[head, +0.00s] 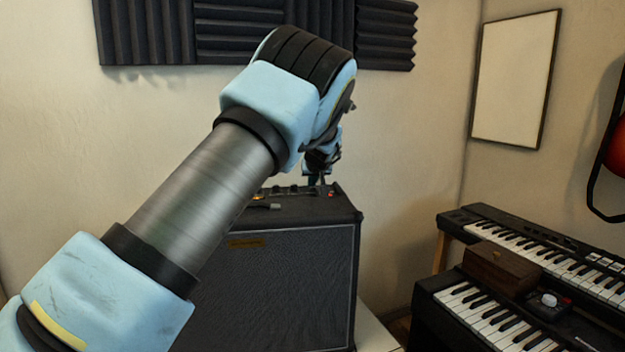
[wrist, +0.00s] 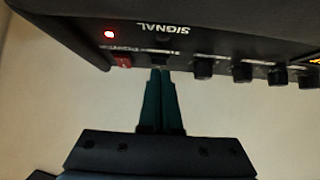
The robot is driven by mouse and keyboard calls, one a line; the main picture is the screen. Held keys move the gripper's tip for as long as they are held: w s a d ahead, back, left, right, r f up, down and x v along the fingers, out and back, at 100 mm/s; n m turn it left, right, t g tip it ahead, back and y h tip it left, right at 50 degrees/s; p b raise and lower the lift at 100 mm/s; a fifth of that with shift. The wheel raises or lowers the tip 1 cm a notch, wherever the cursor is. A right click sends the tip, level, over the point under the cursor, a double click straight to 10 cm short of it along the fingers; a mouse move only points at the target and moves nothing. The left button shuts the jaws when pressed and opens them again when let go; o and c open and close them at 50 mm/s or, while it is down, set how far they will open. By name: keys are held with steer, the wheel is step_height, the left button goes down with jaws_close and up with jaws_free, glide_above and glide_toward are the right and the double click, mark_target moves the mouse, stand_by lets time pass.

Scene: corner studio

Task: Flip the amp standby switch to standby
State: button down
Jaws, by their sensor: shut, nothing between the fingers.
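The amp (head: 300,285) is a large black box with a dark grille, standing against the wall. Its control panel shows upside down across the top of the wrist view, with a lit red lamp (wrist: 109,34) and a red power switch (wrist: 122,60). A small dark switch (wrist: 160,58), apparently the standby switch, is beside the power switch. Its lever position is too dark to tell. My gripper (wrist: 161,72) is shut and empty, its teal fingertips right at this dark switch. I cannot tell whether they touch. My gripper (head: 314,180) is small and partly hidden in the head view, over the amp's back right top.
Several black knobs (wrist: 203,68) line the panel beside the switch. My arm hides the amp's left side in the head view. Two keyboards (head: 540,245) (head: 480,305) stand to the right, with a brown box (head: 502,267) and a small pedal-like device (head: 548,303). Foam panels (head: 240,35) hang behind.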

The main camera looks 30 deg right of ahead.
steer(key=shift+w+d+r+p, duration=0.3)
steer(key=shift+w+p, duration=0.15)
steer(key=shift+w, duration=0.2)
steer(key=shift+r, duration=0.1)
